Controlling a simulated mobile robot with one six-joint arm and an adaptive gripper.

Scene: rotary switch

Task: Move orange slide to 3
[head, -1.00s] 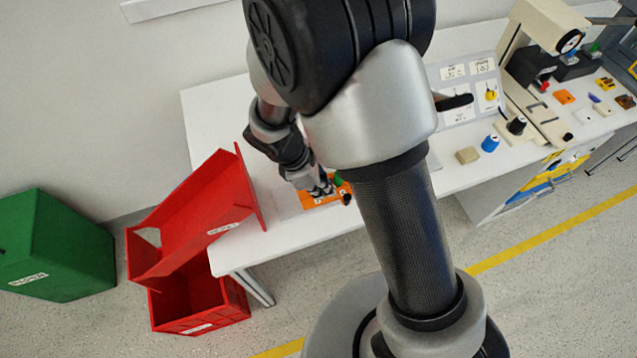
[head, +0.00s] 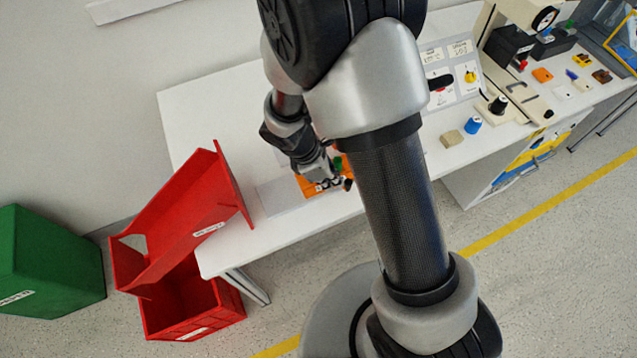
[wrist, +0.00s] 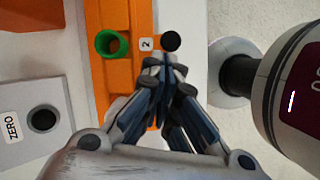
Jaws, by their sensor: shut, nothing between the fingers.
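The orange slide (wrist: 120,70) is a long orange frame with a grooved channel; it also shows in the head view (head: 308,187), partly hidden by my arm. A green ring (wrist: 112,43) sits on it. Beside the ring is a white label reading 2 (wrist: 146,43), and a round black knob (wrist: 171,41) lies to the label's right, at the slide's right side. My gripper (wrist: 166,62) is shut and empty, its fingertips just below the knob in the wrist view. I cannot tell whether they touch it. In the head view my gripper (head: 328,184) is over the slide.
A grey panel (wrist: 30,95) with a ZERO label and black button stands left of the slide. The white table (head: 205,110) has free room at its left. A red bin (head: 185,215) stands beside it. A switch panel (head: 452,75) and small loose parts lie to the right.

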